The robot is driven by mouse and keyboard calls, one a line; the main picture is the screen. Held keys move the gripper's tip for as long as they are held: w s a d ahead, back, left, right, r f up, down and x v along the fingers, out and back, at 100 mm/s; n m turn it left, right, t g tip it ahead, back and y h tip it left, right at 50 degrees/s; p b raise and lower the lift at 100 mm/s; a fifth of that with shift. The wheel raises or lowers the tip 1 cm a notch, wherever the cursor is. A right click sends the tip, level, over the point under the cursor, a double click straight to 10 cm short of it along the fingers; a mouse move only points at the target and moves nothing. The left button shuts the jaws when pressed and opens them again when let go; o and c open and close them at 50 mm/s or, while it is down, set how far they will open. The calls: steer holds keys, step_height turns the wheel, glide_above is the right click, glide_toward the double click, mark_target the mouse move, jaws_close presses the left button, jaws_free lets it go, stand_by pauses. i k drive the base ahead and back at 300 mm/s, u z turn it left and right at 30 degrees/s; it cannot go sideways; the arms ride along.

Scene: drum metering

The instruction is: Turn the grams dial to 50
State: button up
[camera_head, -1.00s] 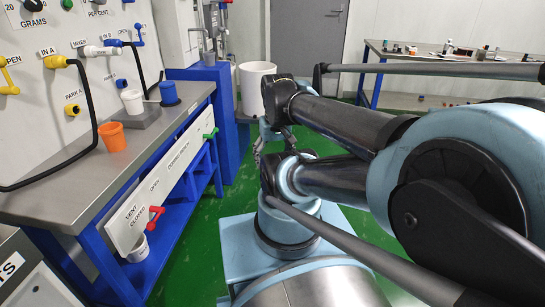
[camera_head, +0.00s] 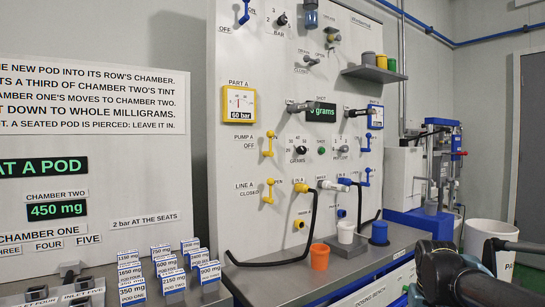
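The grams dial (camera_head: 300,151) is a small dark knob on the grey-white wall panel (camera_head: 235,190), left of centre in its lower middle, above a GRAMS label. Numbers ring it, but they are too small to read surely, and I cannot tell where its pointer stands. Above it a dark display (camera_head: 321,112) shows green text ending in "grams"; its leading digit looks like 0. A green button (camera_head: 321,150) sits right of the dial. Part of my arm shows at the lower right, well away from the dial. My gripper is not in view.
Below, an orange cup (camera_head: 319,257), a white cup (camera_head: 346,232) and a blue cup (camera_head: 379,233) stand on the bench (camera_head: 290,277). A black hose (camera_head: 312,225) loops to the panel. Labelled pods (camera_head: 172,275) stand left.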

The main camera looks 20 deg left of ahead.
mark_target(301, 149)
steer(key=u, duration=1.5)
steer(key=k, duration=1.4)
steer(key=z, duration=0.5)
steer(key=i, duration=1.05)
steer(key=u, duration=0.05)
